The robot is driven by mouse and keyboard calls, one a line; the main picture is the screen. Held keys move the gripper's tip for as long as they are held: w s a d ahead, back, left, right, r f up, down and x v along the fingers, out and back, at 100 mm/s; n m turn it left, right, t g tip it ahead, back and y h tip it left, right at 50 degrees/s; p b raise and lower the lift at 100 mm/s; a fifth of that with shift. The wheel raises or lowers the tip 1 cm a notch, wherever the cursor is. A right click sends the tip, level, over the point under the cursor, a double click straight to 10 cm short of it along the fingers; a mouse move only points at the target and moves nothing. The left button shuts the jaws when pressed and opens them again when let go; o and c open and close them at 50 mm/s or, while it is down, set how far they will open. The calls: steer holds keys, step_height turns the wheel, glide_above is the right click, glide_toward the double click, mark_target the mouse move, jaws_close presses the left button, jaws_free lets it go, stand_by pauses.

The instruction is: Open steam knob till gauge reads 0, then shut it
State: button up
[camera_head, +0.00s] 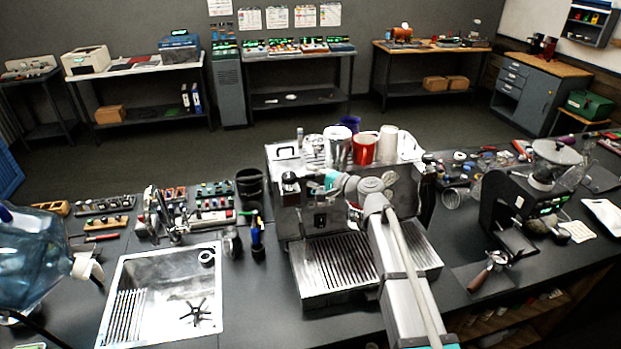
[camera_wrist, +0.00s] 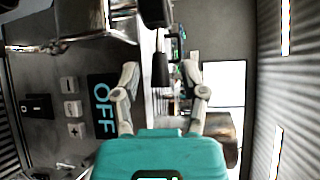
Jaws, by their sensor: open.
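The espresso machine (camera_head: 322,272) stands in the middle of the counter in the head view, cups on top and a ribbed drip tray in front. My arm reaches over its front. My gripper (camera_wrist: 160,72) is open in the wrist view, its two fingers apart. A dark, narrow cylinder shows between the fingertips; I cannot tell whether it is the steam knob or how far away it is. The machine's front panel (camera_wrist: 75,70) fills the left of the wrist view, turned sideways, with a display (camera_wrist: 103,106) reading OFF. I cannot make out a gauge. My arm hides part of the front.
A sink (camera_head: 150,290) lies left of the machine, with a water bottle (camera_head: 35,255) beyond it. A grinder (camera_head: 530,195) and a portafilter (camera_head: 490,270) stand to the right. A white cup (camera_head: 388,143) and a red cup (camera_head: 363,149) sit on the machine's top.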

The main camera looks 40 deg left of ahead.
steer(key=shift+a, duration=0.45)
steer(key=shift+c, duration=0.2)
steer(key=shift+s, duration=0.1)
jaws_close()
